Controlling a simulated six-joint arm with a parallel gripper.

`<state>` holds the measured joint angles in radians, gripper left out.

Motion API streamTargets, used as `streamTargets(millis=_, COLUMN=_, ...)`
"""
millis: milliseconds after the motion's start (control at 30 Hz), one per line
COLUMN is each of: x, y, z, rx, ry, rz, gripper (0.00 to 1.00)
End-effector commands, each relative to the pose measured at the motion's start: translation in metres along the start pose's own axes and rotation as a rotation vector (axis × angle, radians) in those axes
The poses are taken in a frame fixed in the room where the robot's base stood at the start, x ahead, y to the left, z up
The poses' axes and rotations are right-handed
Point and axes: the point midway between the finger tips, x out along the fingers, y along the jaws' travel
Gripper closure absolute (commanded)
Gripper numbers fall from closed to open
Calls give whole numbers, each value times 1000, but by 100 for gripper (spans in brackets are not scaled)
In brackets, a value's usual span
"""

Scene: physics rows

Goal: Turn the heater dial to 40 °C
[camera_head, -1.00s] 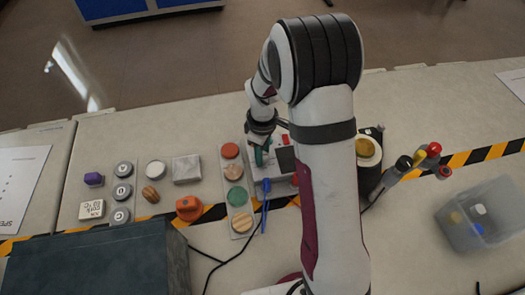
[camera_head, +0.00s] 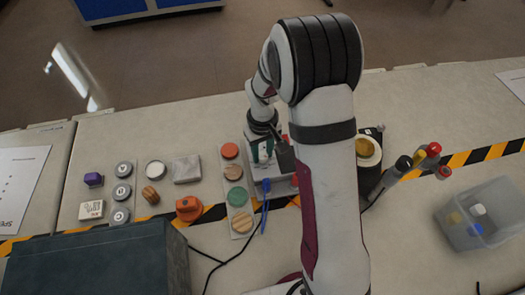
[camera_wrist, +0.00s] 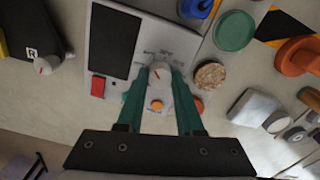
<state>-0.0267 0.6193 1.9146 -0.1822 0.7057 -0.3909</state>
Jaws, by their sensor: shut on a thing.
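The heater is a pale box (camera_head: 262,172) in the middle of the table in the head view, largely hidden by my arm. The wrist view shows its face (camera_wrist: 150,35) with a dark screen (camera_wrist: 113,42), a red switch (camera_wrist: 98,87) and an orange button (camera_wrist: 157,105). The dial (camera_wrist: 158,80) is a pale knob with a red mark. Small markings surround it, too blurred to read, so I cannot tell its setting. My gripper (camera_wrist: 160,76) has its teal fingers shut on the dial, one on each side. In the head view my gripper (camera_head: 262,152) is over the heater.
Left of the heater is a strip with coloured discs, including a green one (camera_head: 239,196). An orange knob-like object (camera_head: 188,207) and a marble block (camera_head: 187,169) lie farther left. A clear bin (camera_head: 478,225) stands at right.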

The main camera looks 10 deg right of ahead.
Motion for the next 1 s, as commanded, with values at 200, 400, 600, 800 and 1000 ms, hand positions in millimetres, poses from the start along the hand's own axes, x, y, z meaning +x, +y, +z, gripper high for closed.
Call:
streamTargets(millis=200, x=-1, y=0, z=0, rx=36, ry=0, rz=0, gripper=100)
streamTargets(millis=400, x=-1, y=0, z=0, rx=43, ry=0, rz=0, gripper=100)
streamTargets(millis=600, x=-1, y=0, z=0, rx=42, ry=0, rz=0, gripper=100)
streamTargets(millis=800, x=0, y=0, z=0, rx=41, ry=0, rz=0, gripper=34)
streamTargets(millis=1000, x=0, y=0, z=0, rx=41, ry=0, rz=0, gripper=34)
